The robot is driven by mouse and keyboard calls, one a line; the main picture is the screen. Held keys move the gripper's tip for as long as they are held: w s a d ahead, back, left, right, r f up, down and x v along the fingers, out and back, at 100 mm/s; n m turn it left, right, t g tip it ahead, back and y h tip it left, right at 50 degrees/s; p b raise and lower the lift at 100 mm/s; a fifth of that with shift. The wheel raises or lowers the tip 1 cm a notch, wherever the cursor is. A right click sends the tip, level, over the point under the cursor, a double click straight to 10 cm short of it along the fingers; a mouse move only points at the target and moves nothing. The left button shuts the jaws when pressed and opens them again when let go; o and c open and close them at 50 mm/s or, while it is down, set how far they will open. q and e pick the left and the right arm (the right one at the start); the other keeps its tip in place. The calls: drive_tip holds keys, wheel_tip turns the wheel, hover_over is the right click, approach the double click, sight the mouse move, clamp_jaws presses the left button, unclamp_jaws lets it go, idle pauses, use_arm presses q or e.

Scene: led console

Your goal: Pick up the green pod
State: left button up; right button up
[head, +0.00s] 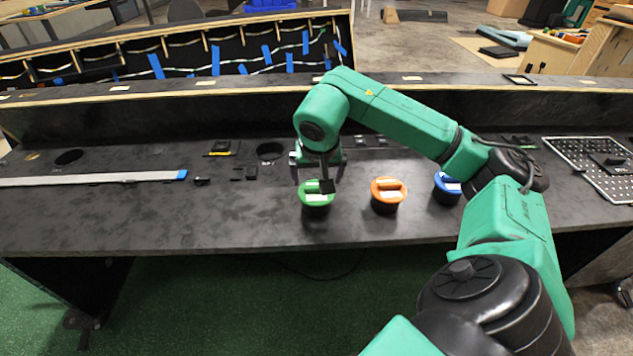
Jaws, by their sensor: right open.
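The green pod (316,203) stands on the dark console top near its front edge, a short black cylinder with a green rim and a light label. My right gripper (326,186) hangs directly over it, pointing down, with its dark fingers at the pod's top. The fingers overlap the pod in the picture, and whether they touch it cannot be told. The right gripper is open. My right arm comes in from the lower right and arches over the console. My left gripper does not show.
An orange pod (388,195) and a blue pod (447,188) stand to the right of the green one. A perforated metal plate (588,158) lies at the far right. A light strip (95,180) lies on the left. A raised ledge runs behind; the front left of the console is clear.

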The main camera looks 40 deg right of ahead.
sight(316, 186)
drive_tip(key=x, duration=0.3)
drive_tip(key=c, duration=1.2)
